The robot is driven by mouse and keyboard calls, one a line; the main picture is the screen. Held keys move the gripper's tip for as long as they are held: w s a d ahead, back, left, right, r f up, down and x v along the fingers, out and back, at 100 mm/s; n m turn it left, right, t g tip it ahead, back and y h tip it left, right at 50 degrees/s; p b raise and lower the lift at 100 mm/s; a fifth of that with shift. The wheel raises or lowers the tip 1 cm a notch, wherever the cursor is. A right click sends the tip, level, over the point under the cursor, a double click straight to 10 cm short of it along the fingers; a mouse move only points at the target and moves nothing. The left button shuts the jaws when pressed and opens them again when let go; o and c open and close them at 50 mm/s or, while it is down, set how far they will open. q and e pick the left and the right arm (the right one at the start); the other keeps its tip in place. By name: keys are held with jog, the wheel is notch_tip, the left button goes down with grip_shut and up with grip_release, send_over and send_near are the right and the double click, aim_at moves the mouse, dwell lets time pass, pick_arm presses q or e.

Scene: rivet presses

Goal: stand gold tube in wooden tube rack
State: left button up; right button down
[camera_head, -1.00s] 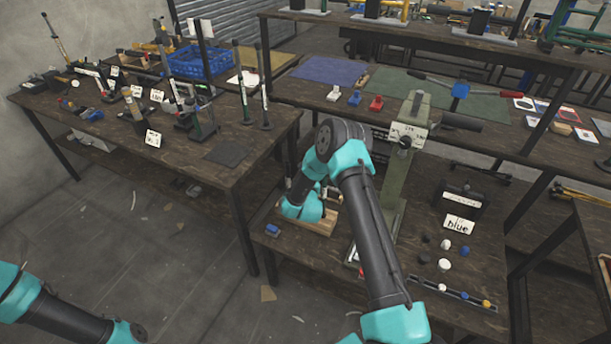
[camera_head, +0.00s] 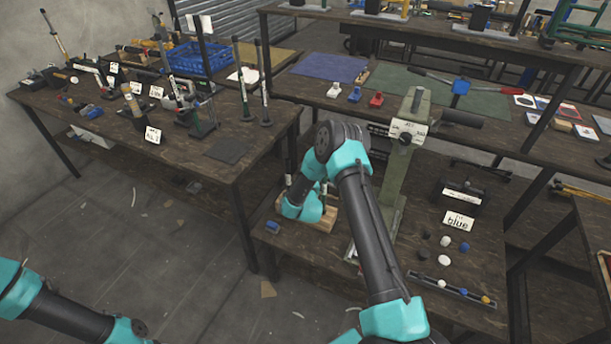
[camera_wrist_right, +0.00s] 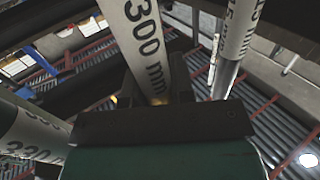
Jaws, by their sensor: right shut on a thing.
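My right arm reaches down to the near bench, and its teal wrist hides much of the wooden tube rack (camera_head: 322,224). My right gripper (camera_wrist_right: 155,92) shows in the right wrist view with its dark fingers close together. A small gold glint shows between them, which I take for the gold tube (camera_wrist_right: 157,100); most of it is hidden. Whether it touches the rack or stands in it cannot be told. A white tube marked 300 mm (camera_wrist_right: 143,35) rises behind the fingers. My left arm is at the lower left of the head view, its gripper out of frame.
A green press (camera_head: 394,190) stands right of the rack. A blue block (camera_head: 272,227) lies left of it near the bench edge. Black, white and blue knobs and a "blue" card (camera_head: 458,222) are at the right. Other marked tubes crowd the wrist view.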

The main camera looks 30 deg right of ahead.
jog(key=c, duration=0.9)
grip_release()
jog(key=shift+s+a, duration=0.1)
jog(key=shift+s, duration=0.05)
jog(key=v, duration=1.7)
